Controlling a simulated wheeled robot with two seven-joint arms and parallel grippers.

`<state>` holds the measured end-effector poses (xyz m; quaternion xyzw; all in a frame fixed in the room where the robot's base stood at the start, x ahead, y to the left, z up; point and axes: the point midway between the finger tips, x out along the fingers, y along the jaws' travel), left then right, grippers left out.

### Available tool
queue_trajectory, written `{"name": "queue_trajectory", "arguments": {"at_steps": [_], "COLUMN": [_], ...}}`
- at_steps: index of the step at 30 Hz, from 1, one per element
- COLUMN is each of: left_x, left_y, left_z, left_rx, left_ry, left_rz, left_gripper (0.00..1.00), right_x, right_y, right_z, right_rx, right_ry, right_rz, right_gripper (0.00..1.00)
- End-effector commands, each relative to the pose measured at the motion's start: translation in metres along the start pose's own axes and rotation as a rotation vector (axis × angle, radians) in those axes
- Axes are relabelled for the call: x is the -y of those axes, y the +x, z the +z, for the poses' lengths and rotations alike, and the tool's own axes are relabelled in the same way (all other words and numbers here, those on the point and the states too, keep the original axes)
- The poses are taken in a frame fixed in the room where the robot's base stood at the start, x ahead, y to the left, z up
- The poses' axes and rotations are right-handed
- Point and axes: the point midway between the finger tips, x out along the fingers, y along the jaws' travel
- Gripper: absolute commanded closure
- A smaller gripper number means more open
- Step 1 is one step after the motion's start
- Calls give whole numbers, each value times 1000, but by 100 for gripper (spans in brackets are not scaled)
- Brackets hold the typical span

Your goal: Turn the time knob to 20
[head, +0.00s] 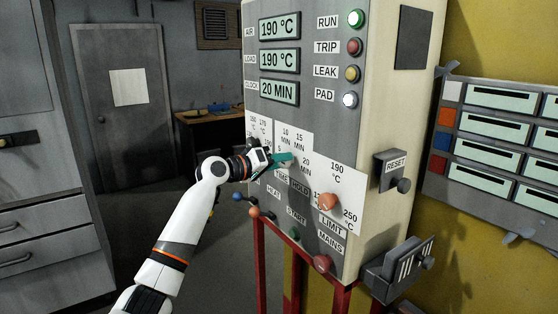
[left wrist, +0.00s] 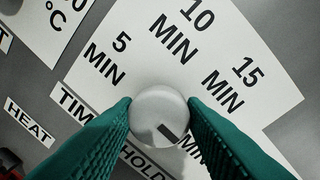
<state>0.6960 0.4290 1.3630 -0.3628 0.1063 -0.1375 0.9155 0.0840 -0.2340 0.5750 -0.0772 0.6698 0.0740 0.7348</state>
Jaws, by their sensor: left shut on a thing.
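The time knob (left wrist: 158,106) is a round pale knob in the middle of the left wrist view, with a dark pointer mark toward its lower right. The mark points toward the partly hidden MIN label past 15 MIN. My left gripper (head: 284,159) is at the control panel, its green fingers shut on the knob from both sides. In the head view the fingers mostly hide the knob. The dial plate (left wrist: 262,70) shows 5, 10 and 15 MIN; 20 MIN shows in the head view. The clock display (head: 277,91) reads 20 MIN. My right gripper is not in view.
An orange limit knob (head: 328,202) sits right of the time dial. Below are a green start button (head: 294,233) and a red mains knob (head: 322,263). A reset box (head: 391,171) juts from the panel's side.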

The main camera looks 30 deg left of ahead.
Motion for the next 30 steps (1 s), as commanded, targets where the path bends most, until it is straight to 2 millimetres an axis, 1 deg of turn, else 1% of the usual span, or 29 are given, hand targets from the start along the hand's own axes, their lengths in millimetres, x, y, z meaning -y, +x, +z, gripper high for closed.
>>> {"name": "queue_trajectory", "arguments": {"at_steps": [1,14,15,17,18,19,26,30], "left_x": [1,1,1,1,1,1,0,-2], "left_y": [-1,-1,-1,-1,-1,-1,0,-8], "left_z": [3,3,3,3,2,2,1,-1], "left_rx": [6,6,6,6,5,4,1,1], "left_ry": [-6,-13,-13,-13,-13,-13,-13,-12], "left_rz": [-2,-2,-2,-2,-2,-2,-1,0], "left_gripper": [85,85,59,50,43,41,41,41], "right_x": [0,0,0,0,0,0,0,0], "right_y": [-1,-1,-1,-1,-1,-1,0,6], "right_z": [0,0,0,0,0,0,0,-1], "right_rx": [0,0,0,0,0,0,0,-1], "right_ry": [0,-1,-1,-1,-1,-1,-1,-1], "right_rz": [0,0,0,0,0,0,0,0], "right_gripper": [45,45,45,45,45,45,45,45]}}
